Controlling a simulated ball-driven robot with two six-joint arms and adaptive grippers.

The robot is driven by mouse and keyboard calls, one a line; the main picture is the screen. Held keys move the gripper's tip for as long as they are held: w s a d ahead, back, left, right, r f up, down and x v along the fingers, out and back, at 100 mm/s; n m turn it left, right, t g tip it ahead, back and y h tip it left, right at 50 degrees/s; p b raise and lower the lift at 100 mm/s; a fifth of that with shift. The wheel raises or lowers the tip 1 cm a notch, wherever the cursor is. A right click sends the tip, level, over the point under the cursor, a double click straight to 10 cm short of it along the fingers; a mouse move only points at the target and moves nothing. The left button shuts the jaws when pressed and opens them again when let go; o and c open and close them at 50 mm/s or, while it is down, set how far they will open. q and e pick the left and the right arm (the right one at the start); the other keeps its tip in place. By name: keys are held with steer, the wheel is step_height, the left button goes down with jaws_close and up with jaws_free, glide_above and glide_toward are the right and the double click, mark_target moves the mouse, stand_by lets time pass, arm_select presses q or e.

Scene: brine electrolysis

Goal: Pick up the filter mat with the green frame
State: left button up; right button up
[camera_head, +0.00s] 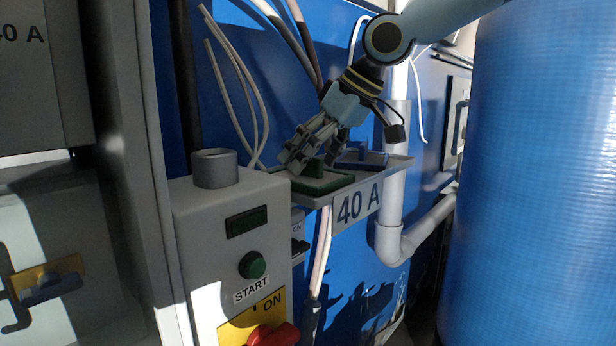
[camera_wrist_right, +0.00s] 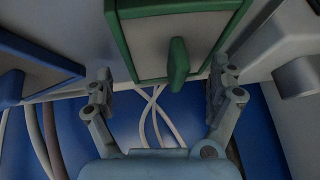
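The filter mat with the green frame (camera_head: 326,184) lies on a grey shelf (camera_head: 398,164) labelled 40 A. In the right wrist view its green frame (camera_wrist_right: 124,45) surrounds a grey panel, with an upright green handle (camera_wrist_right: 178,65) near the close edge. My right gripper (camera_head: 300,160) is just above the mat. In the wrist view the gripper (camera_wrist_right: 162,85) is open, with one finger on each side of the handle and gaps between. Whether a finger touches the frame cannot be told. My left gripper is out of view.
A blue-framed mat (camera_head: 362,160) lies beside the green one on the shelf. A grey control box (camera_head: 220,240) with START button and red switch (camera_head: 272,335) stands at the left front. A large blue cylinder (camera_head: 540,180) fills the right. Cables hang behind.

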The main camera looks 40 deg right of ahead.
steer(key=shift+s, duration=0.1)
steer(key=c, duration=1.3)
